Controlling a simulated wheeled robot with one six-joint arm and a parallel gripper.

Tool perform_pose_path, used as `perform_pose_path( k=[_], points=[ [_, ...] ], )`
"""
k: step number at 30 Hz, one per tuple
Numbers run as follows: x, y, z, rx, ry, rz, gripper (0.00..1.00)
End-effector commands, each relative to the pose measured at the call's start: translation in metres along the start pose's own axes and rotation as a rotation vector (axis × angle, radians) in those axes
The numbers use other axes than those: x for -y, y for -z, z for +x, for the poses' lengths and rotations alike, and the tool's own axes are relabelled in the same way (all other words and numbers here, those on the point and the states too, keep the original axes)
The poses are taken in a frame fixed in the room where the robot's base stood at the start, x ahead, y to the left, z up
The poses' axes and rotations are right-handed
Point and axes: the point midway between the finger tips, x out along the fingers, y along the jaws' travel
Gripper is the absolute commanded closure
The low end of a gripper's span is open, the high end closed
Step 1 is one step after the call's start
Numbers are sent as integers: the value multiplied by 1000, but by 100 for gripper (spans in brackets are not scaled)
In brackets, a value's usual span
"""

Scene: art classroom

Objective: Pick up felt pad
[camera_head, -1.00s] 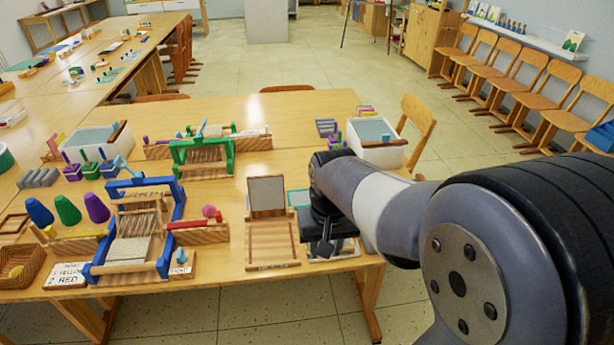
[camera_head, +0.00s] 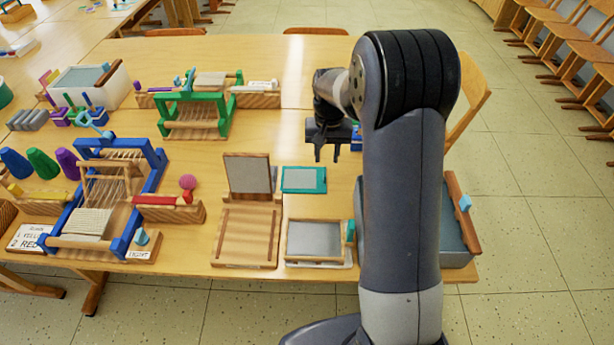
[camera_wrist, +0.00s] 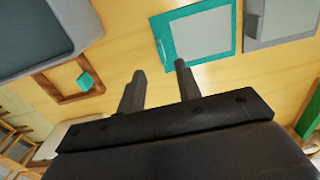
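Several flat grey surfaces are in view, and I cannot tell for sure which is the felt pad. One is a pale grey sheet in a teal frame (camera_head: 303,180), flat on the table; the wrist view shows it above the fingers (camera_wrist: 197,36). Another is a grey pad (camera_head: 314,239) in a shallow wooden tray, nearer the front edge. A third grey panel (camera_head: 249,173) stands upright in a wooden frame. My gripper (camera_head: 327,153) hangs above the table, right of and behind the teal frame. Its fingers (camera_wrist: 158,68) are apart with nothing between them.
A blue loom (camera_head: 150,190) and a green loom (camera_head: 192,112) stand to the left. A grey-topped bin (camera_head: 455,235) with a wooden strip is at the right edge, partly behind my arm. A wooden frame with a teal block (camera_wrist: 85,81) shows in the wrist view. Bare wood lies behind.

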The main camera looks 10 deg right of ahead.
Motion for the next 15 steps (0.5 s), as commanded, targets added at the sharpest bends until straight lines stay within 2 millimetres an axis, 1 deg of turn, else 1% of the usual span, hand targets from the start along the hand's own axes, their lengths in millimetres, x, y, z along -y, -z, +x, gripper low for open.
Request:
perform_pose_path(
  k=[1,8,15],
  points=[
    [0,0,7,2,0,0,67],
    [0,0,25,2,0,0,67],
    [2,1,60,1,0,0,67]
  ],
)
